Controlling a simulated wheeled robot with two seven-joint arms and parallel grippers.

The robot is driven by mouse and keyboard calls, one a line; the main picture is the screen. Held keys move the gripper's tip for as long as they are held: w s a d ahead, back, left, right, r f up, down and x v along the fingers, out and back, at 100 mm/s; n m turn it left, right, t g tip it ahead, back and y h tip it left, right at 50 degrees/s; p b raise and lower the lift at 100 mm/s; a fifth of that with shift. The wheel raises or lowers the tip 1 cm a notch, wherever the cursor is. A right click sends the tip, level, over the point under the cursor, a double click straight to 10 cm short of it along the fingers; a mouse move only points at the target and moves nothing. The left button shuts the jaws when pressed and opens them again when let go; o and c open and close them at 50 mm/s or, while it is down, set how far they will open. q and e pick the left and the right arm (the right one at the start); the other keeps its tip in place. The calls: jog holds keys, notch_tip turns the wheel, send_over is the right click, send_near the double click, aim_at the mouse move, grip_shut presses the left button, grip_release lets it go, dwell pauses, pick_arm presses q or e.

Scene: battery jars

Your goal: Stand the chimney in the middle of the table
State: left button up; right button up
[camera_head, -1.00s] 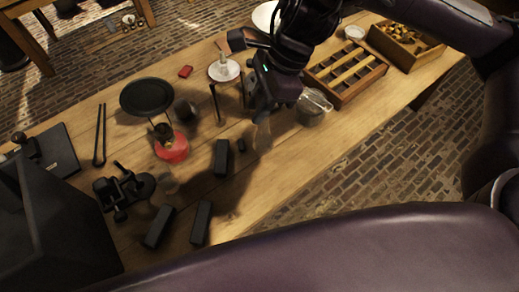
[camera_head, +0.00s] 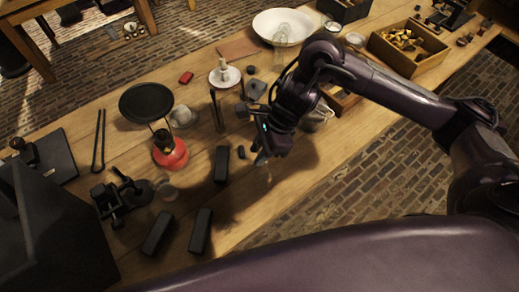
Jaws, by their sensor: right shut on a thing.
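The clear glass chimney (camera_head: 262,160) shows as a pale, see-through shape under my right gripper (camera_head: 261,149). My right gripper is shut on it, low over the middle of the wooden table (camera_head: 225,195), just right of a black block. The gripper and the dim light hide much of the glass, and I cannot tell whether its foot touches the table. My left gripper is not in view.
Two more black blocks (camera_head: 200,231) lie near the front edge.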

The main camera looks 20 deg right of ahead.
jog(key=shift+f, duration=0.2)
jog(key=shift+f, duration=0.15)
jog(key=o, duration=1)
jog(key=shift+r, duration=0.2)
jog(key=v, duration=1.2)
